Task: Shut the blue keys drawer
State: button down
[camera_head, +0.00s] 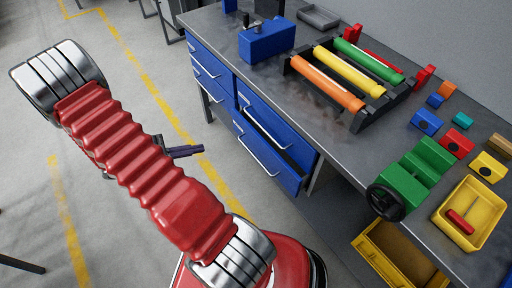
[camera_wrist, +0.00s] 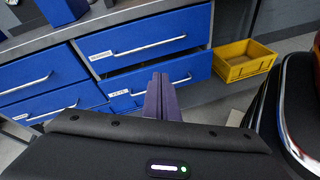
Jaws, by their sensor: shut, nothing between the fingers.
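The blue keys drawer (camera_wrist: 197,66) is the lower right drawer in the wrist view, with a white label reading KEYS and a pale bar handle. It stands partly out, with a dark gap above its front. In the head view the keys drawer (camera_head: 264,149) juts out from the bench below another blue drawer. My gripper (camera_wrist: 161,88) is shut and empty, its dark fingers overlapping the drawer front in the wrist view; contact cannot be told. In the head view my gripper (camera_head: 198,150) is to the left of the drawer, with floor visible between them.
The other blue drawers (camera_wrist: 150,38) look shut. A yellow bin (camera_wrist: 243,60) stands to the right of the drawers, under the bench. The grey workbench top (camera_head: 330,135) carries coloured rolls, blocks and a green vise (camera_head: 420,168). Open floor lies left of the bench.

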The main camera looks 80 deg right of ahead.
aim_at(263, 144)
jog(key=s+d+f+n+h, duration=0.2)
jog(key=s+d+f+n, duration=0.1)
jog(key=f, duration=0.5)
jog(key=s+d+f+n+h, duration=0.2)
jog(key=s+f, duration=0.3)
jog(key=f, duration=0.3)
jog(key=shift+s+d+n+g, duration=0.15)
jog(key=shift+d+n+g, duration=0.25)
jog(key=x, duration=1.4)
jog(key=shift+r, duration=0.25)
jog(key=shift+d, duration=0.1)
